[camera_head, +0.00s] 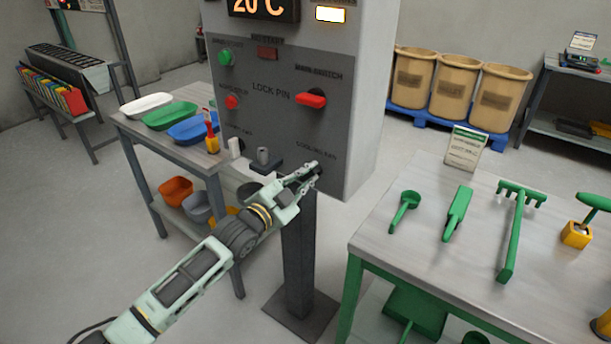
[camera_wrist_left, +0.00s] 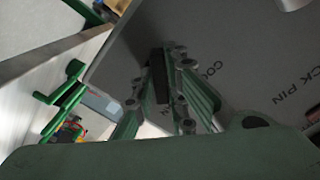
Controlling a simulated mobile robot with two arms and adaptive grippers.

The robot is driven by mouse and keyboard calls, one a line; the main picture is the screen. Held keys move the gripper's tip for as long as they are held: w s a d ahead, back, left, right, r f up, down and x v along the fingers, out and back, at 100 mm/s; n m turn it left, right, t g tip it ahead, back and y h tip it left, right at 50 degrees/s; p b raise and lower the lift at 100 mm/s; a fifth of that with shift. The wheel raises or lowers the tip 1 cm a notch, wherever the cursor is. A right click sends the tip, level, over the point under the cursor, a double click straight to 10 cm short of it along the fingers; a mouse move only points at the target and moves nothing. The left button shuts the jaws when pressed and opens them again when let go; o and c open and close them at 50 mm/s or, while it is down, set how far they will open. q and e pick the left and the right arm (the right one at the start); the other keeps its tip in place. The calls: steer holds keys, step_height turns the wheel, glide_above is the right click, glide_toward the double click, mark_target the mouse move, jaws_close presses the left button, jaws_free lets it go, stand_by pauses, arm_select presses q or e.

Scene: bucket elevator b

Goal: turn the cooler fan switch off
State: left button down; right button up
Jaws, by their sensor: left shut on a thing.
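The grey control panel (camera_head: 275,125) stands ahead, with a label reading "COOLING FAN" low on its right side. My left gripper (camera_head: 314,172) is at the panel just below that label, shut on the dark cooler fan switch. In the head view the fingers cover most of the switch. In the left wrist view the dark cooler fan switch (camera_wrist_left: 158,72) shows as an upright bar between the fingers of my left gripper (camera_wrist_left: 164,82), against the panel face. Its off mark cannot be made out. My right gripper is not in view.
Above the gripper are a red main switch handle (camera_head: 311,100), a green button (camera_head: 226,57) and a red button (camera_head: 232,101). A grey lock pin (camera_head: 263,155) stands at the panel's base. A table (camera_head: 390,240) with green tools is at right; another table (camera_head: 128,122) with trays is at left.

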arm_select(q)
steer(key=n, duration=0.4)
steer(key=shift+f+n, duration=0.1)
steer(key=shift+n, duration=2)
steer(key=c, duration=1.8)
jaws_free()
steer(key=shift+o, duration=0.2)
steer(key=v, duration=1.2)
